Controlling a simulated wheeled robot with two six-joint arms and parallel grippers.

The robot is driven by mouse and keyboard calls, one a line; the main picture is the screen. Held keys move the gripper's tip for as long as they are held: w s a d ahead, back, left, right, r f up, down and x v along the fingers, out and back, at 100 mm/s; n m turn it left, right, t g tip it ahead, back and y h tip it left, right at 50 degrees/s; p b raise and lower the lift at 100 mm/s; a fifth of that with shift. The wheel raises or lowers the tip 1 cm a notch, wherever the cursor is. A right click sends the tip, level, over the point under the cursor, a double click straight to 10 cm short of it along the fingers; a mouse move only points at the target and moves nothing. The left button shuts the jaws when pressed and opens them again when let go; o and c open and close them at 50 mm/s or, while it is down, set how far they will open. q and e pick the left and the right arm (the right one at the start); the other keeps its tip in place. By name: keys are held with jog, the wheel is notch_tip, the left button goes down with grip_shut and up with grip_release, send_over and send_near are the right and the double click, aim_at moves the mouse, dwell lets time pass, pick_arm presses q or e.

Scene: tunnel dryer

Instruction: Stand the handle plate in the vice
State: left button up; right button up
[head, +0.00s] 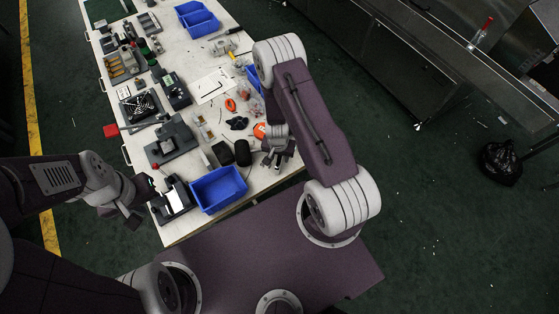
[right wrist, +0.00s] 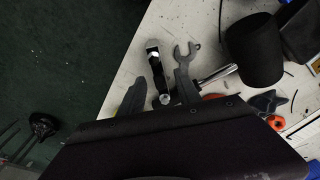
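A grey block-shaped device (head: 172,200) with a pale flat face stands at the near left table corner and may be the vice. A larger grey device (head: 172,140) stands behind it, so I cannot be sure which is the vice. I cannot pick out the handle plate for certain. My left gripper (head: 136,217) hangs beside the table's left edge, left of the near device; its fingers are too small to read. My right gripper (head: 279,156) is over the table's right edge. In the right wrist view its dark fingers (right wrist: 158,92) are apart, with a black-and-silver tool (right wrist: 155,62) showing between them.
A blue bin (head: 219,188) stands at the near edge, with black rounded objects (head: 232,153) behind it. A grey open-ended wrench (right wrist: 184,55) and a silver rod (right wrist: 216,76) lie near my right gripper. Blue bins (head: 197,19) and several tools crowd the far table.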

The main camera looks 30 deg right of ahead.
jog(key=shift+a+r, duration=0.1)
jog(key=shift+a, duration=0.05)
grip_shut()
dwell(1.2)
